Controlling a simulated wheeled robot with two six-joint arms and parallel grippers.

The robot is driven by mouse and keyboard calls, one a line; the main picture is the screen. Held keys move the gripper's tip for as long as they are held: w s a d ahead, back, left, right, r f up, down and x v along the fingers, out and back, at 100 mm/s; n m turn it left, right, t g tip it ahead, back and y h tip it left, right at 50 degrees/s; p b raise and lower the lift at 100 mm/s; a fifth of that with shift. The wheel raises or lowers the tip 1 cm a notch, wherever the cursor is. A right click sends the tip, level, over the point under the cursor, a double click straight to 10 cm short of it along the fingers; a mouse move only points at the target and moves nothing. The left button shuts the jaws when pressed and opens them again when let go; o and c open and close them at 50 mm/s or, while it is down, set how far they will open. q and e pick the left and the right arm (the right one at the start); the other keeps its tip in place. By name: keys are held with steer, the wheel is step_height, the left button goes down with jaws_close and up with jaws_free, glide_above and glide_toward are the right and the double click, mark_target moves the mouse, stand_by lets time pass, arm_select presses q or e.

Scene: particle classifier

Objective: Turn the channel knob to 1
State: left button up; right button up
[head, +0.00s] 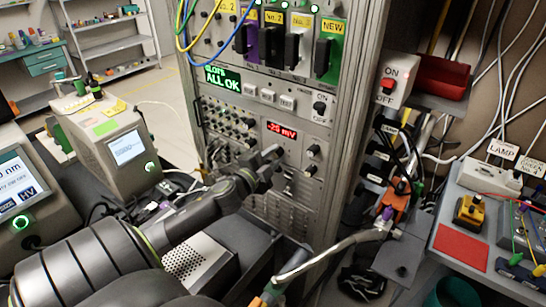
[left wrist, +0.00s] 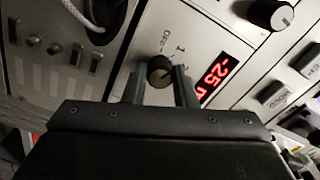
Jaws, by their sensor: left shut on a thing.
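The channel knob (left wrist: 160,71) is a small dark round knob on the pale panel in the left wrist view. Labels OFF, 1 and 2 are printed around it. Its pointer direction is too small to read surely. My left gripper (left wrist: 159,80) is shut on the knob, with one finger on each side. In the head view my left gripper (head: 268,161) is at the rack panel, just below and left of the red display (head: 282,130), and hides the knob. The display also shows in the left wrist view (left wrist: 218,80). My right gripper is not in view.
Another black knob (left wrist: 270,15) and grey buttons (left wrist: 276,95) are on the same panel. A pale cable (left wrist: 98,20) hangs close to the gripper in the left wrist view. A beige instrument (head: 115,150) stands left of the rack.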

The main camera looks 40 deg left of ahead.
arm_select(q)
steer(key=o, duration=1)
steer(key=shift+s, duration=0.1)
steer(key=shift+s+f, duration=0.15)
steer(key=shift+s, duration=0.1)
steer(key=s+d+b, duration=0.2)
steer(key=s+b, duration=0.2)
steer(key=s, duration=1.2)
steer(key=shift+s, duration=0.3)
